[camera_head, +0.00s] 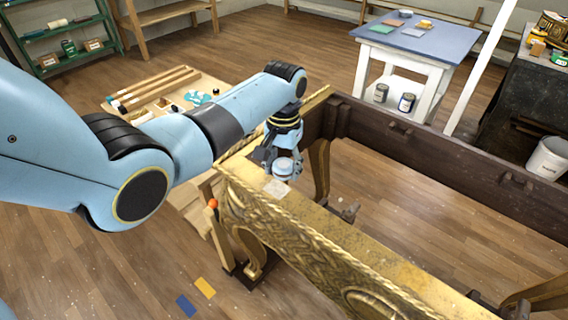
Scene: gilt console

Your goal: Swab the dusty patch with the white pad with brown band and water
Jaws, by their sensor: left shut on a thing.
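My left gripper (281,160) points down over the near-left corner of the gilt console (320,242). I cannot tell whether the pad touches the rail. No water container can be clearly picked out. My right gripper is out of view.
The console is an open frame with a dark wooden back rail (435,149). Behind my left arm is a tray (160,88) with rods and small items. A blue-topped table (425,42) stands at the back, and a white bucket (547,157) at the right.

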